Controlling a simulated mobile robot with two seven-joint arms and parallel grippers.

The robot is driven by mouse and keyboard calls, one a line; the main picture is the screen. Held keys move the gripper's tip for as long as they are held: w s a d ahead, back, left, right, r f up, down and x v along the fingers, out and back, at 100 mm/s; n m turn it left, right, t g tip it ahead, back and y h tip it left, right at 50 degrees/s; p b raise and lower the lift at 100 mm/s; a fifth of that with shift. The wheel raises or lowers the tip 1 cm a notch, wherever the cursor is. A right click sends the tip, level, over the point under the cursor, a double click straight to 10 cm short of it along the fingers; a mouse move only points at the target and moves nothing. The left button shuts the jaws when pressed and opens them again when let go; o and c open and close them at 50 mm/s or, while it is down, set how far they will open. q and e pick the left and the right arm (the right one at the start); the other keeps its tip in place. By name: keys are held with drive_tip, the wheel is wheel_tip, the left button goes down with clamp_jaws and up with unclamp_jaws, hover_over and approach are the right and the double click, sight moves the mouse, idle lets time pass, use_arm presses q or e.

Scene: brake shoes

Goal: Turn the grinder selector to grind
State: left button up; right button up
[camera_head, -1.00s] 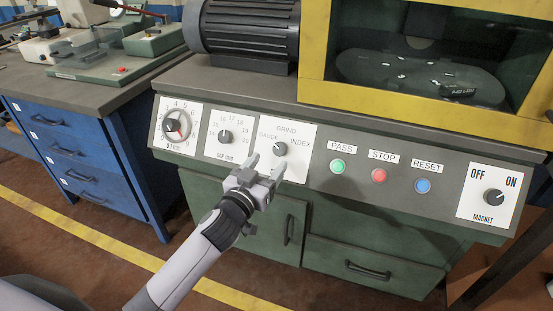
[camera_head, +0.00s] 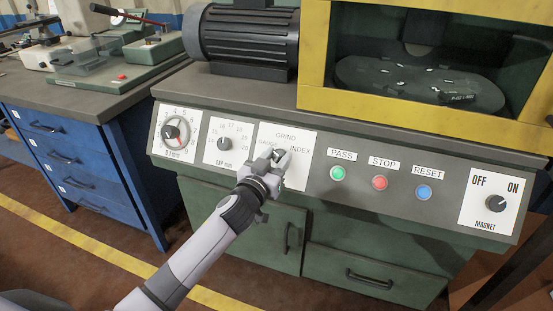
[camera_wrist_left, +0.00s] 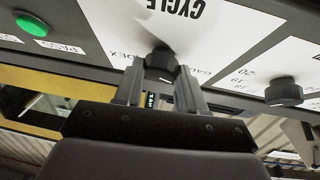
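The grinder selector is a small dark knob on a white plate (camera_head: 300,175) marked GAUGE, GRIND and INDEX. My left gripper (camera_head: 279,156) is at the plate and mostly covers the knob in the head view. In the left wrist view the selector knob (camera_wrist_left: 160,61) sits between the tips of my two spread fingers (camera_wrist_left: 160,75). A narrow gap seems to show on each side, but I cannot tell whether either finger touches it. My right gripper is not in view.
To the right are the green PASS button (camera_head: 337,173), red STOP button (camera_head: 380,183), blue RESET button (camera_head: 424,193) and magnet switch (camera_head: 496,203).

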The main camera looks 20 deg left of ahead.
use_arm(q)
drive_tip(key=shift+c, duration=0.6)
drive_tip(key=shift+r+m+h+p, duration=0.2)
drive_tip(key=shift+m+h+p, duration=0.2)
drive_tip(key=shift+m+p, duration=0.45)
drive_tip(key=m+g+h+p, duration=0.1)
drive_tip(key=m+p, duration=0.1)
drive_tip(key=m+g+h+p, duration=0.1)
drive_tip(key=m+h+p, duration=0.1)
drive_tip(key=m+p, duration=0.1)
drive_tip(key=shift+a+r, duration=0.15)
drive_tip(key=shift+r, duration=0.05)
drive_tip(key=m+g+h+p, duration=0.1)
drive_tip(key=m+p, duration=0.2)
drive_tip(key=shift+w+m+h, duration=0.1)
drive_tip(key=shift+m+h, duration=0.15)
drive_tip(key=shift+h, duration=0.05)
drive_tip(key=shift+a+m+g+p, duration=0.1)
drive_tip(key=shift+m+g+p, duration=0.4)
drive_tip(key=shift+m+p, duration=0.15)
drive_tip(key=shift+m+g+h+p, duration=0.3)
drive_tip(key=shift+m+g+p, duration=0.1)
drive_tip(key=shift+m+p, duration=0.2)
drive_tip(key=shift+f+m+g+p, duration=0.25)
drive_tip(key=shift+m+g+p, duration=0.4)
drive_tip(key=shift+m, duration=0.5)
